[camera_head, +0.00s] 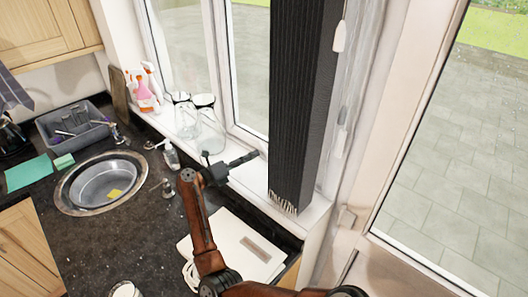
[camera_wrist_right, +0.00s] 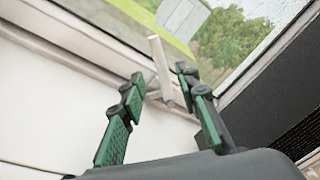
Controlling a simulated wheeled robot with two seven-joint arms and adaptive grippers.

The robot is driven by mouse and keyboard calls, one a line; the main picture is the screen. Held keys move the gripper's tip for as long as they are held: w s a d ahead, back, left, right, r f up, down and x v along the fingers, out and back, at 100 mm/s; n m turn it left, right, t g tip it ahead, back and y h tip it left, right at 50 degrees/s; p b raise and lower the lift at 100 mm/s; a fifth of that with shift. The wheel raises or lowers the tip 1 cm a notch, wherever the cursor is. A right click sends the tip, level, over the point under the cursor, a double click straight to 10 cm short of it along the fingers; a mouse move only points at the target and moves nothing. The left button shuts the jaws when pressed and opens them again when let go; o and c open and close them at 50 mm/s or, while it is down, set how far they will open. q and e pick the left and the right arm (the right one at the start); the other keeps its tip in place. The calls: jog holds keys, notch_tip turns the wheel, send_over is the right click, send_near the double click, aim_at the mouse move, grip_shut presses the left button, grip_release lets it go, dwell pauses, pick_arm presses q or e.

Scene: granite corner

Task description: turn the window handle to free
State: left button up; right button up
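The window handle (camera_wrist_right: 160,62) is a pale lever on the window frame in the right wrist view. It stands slightly tilted, and its lower end shows between the fingertips of my right gripper (camera_wrist_right: 159,76). The green-padded fingers are spread apart, one on each side of the handle, with gaps visible. In the head view my right gripper (camera_head: 244,158) is at the window's lower frame, left of the dark blind; I cannot make out the handle there. My left gripper is not in view.
A dark pleated blind (camera_head: 298,100) hangs close to the right of my gripper. Glass jars (camera_head: 208,125) and spray bottles (camera_head: 147,90) stand on the sill to its left. A sink (camera_head: 102,182) and a white board (camera_head: 235,247) are on the dark counter.

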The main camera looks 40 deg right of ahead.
aim_at(264, 150)
jog(key=d, duration=0.7)
jog(key=shift+s+p, duration=0.4)
jog(key=shift+c, duration=0.2)
grip_shut()
